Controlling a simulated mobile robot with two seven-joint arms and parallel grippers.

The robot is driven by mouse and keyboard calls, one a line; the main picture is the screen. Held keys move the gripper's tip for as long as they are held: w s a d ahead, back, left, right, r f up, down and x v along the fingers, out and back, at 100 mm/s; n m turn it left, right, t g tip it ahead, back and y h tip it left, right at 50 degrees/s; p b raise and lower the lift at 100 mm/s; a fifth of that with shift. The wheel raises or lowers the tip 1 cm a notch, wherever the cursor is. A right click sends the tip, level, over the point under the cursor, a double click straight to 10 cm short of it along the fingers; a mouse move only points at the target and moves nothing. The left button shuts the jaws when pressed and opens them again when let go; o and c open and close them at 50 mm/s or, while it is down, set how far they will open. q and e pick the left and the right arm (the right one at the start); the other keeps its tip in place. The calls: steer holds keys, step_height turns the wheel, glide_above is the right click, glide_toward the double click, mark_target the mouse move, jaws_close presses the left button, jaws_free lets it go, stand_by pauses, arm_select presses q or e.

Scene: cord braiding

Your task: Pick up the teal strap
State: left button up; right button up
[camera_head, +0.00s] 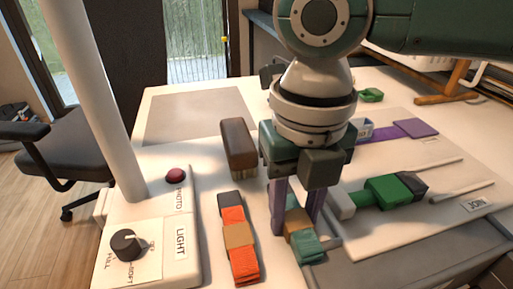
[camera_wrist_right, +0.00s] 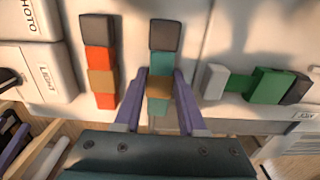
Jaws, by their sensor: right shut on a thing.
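The teal strap (camera_head: 307,246) has a tan band around it and lies near the front edge of the table. In the right wrist view the teal strap (camera_wrist_right: 161,65) has a dark end block at its far end. My right gripper (camera_head: 293,222) points down, with its two purple fingers on either side of the tan band. The right wrist view shows the fingers (camera_wrist_right: 157,92) shut on the strap at that band. The strap's far part is hidden behind the gripper in the head view. My left gripper is in no view.
An orange strap (camera_head: 238,240) lies just left of the teal one, and a green strap (camera_head: 388,190) to the right. A brown block (camera_head: 238,148) stands behind. A control box (camera_head: 180,258) with a knob and white post is at left. A purple strap (camera_head: 380,133) lies farther back.

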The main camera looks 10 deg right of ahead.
jaws_close()
